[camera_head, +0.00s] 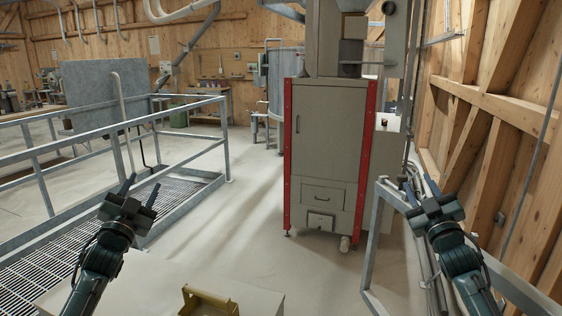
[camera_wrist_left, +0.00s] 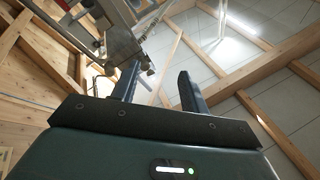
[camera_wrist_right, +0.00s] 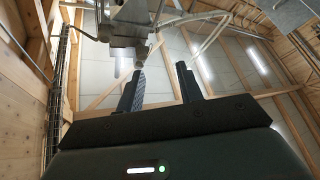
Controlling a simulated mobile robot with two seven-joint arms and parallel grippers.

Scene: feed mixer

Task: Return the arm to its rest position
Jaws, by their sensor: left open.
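My left gripper (camera_head: 140,190) is raised at the left of the head view, with its fingers apart and nothing between them. In the left wrist view its two fingers (camera_wrist_left: 158,88) point up toward the ceiling, open and empty. My right gripper (camera_head: 418,186) is raised at the right of the head view, in front of a grey metal railing. In the right wrist view its two fingers (camera_wrist_right: 160,88) stand apart with nothing between them. Neither gripper visibly touches anything.
A grey cabinet machine (camera_head: 322,150) with red edges stands ahead. Metal railings (camera_head: 180,108) and a grating (camera_head: 100,215) lie left. A grey frame (camera_head: 372,240) and a wooden wall (camera_head: 500,130) are right. A yellowish bracket (camera_head: 208,300) sits on a pale surface (camera_head: 140,285) in front.

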